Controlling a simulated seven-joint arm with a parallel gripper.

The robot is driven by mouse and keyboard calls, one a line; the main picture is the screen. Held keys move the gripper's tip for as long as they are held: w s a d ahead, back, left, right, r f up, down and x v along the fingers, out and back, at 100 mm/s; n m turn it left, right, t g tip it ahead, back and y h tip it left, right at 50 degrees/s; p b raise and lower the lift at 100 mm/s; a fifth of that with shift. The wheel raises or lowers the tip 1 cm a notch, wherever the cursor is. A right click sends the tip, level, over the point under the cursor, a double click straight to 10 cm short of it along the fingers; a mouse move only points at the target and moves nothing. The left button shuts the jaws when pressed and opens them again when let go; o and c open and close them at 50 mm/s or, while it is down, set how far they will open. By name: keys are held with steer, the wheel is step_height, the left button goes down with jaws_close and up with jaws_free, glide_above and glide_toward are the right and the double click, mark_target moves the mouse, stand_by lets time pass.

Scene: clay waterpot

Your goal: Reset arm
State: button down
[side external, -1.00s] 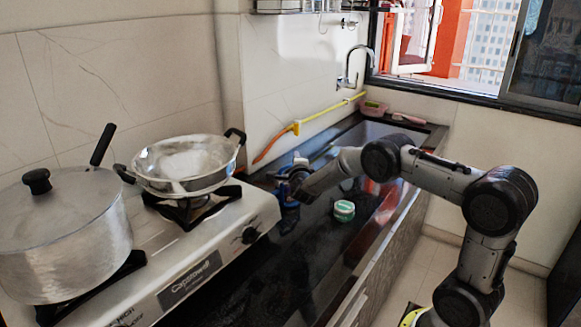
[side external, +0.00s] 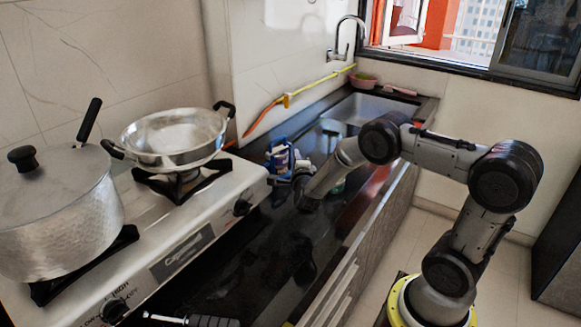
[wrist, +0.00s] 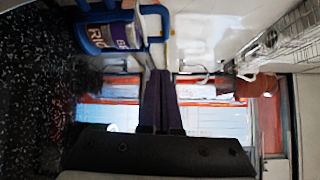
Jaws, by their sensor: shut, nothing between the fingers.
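My gripper (side external: 288,177) is at the end of my bent arm, low over the black counter. It is beside a blue container (side external: 279,152) in the side view; I cannot tell whether they touch. In the wrist view its two dark purple fingers (wrist: 160,76) are together with nothing between them. The blue container with a handle and a printed label (wrist: 108,32) shows at the upper left there, beside the fingers. A small green item (side external: 338,186) is mostly hidden behind my arm.
A stove (side external: 185,235) with a lidded pot (side external: 60,215) and a two-handled pan (side external: 172,140) stands left. The sink (side external: 362,106) and tap (side external: 340,48) are at the back. The front counter (side external: 265,275) has open room. A black-handled item (side external: 212,321) shows at the bottom edge.

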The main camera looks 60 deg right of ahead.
steer(key=w+a+r+n+t+y, duration=0.1)
steer(key=w+a+r+t, duration=0.15)
steer(key=r, duration=0.85)
steer(key=w+a+r+n+t+y, duration=0.15)
steer(key=a+r, duration=0.25)
steer(key=r, duration=0.7)
steer(key=s+a+r+n+t+y, duration=0.1)
steer(key=s+a+r+n+y, duration=0.25)
steer(key=a+r+n, duration=0.2)
steer(key=s+a+r+n+t+y, duration=0.1)
steer(key=s+a+r+n+y, duration=0.25)
steer(key=a+r, duration=0.3)
steer(key=s+a+f+n+g+y, duration=0.1)
steer(key=s+a+n+y, duration=0.2)
steer(key=s+a+n, duration=0.3)
steer(key=s+f+n+g, duration=0.5)
steer(key=s+f, duration=0.4)
steer(key=s, duration=0.2)
steer(key=s+f+n+g, duration=0.5)
steer(key=s+f+n, duration=0.2)
steer(key=s, duration=0.5)
steer(key=shift+f+y, duration=0.35)
steer(key=shift+f, duration=0.5)
steer(key=shift+a, duration=0.1)
